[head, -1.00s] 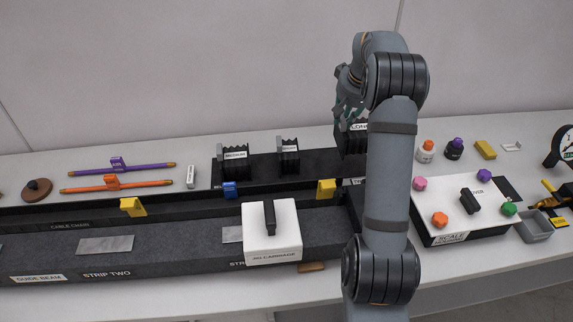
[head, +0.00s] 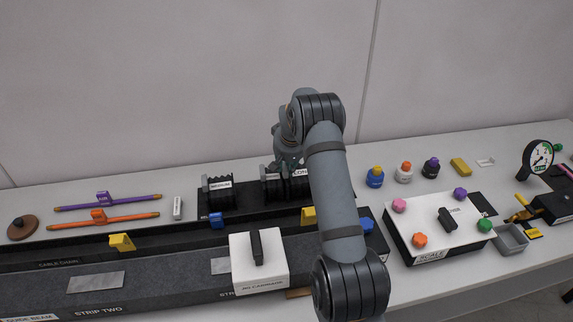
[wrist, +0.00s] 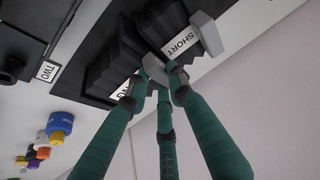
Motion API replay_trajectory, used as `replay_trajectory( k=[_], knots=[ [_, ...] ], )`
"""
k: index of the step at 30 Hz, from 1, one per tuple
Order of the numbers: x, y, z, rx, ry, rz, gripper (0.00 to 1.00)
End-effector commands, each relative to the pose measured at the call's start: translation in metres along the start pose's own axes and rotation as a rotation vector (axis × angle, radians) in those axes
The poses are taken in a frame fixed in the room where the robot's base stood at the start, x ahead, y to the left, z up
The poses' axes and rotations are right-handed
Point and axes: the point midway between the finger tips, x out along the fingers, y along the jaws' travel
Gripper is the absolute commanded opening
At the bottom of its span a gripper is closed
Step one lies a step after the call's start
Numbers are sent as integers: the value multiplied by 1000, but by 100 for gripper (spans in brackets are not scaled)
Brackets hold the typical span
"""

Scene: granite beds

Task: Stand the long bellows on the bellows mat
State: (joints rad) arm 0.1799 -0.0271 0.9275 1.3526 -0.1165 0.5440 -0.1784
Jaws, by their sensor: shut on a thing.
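The long bellows (head: 298,184), black and pleated with a white label partly reading LONG, is at the right of the back row in the head view, partly hidden by my arm. My gripper (wrist: 160,76) is shut on its grey end plate; its pleats (wrist: 108,66) show beside the fingertips in the wrist view. The short bellows (head: 271,186) stands close at its left, its SHORT label (wrist: 181,43) readable in the wrist view. A black board (head: 246,203) lies under this row; I cannot tell whether the long bellows touches it. No mat label is readable.
The medium bellows (head: 217,190) stands farther left on the black board. The white carriage (head: 258,262) and yellow clamps (head: 122,242) are in front. Bottles (head: 404,172) and a white-topped scale (head: 437,222) stand at the right.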

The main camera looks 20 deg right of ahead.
Motion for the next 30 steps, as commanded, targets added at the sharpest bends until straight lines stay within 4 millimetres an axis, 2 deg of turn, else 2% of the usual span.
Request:
replay_trajectory(
  k=[14, 15, 24, 30],
  knots=[
    [10, 0, 3, -1, 3, 0, 0],
    [8, 0, 3, 0, 1, 0, 24],
    [8, 0, 3, 0, 1, 0, 40],
    [8, 0, 3, 0, 1, 0, 40]
  ],
)
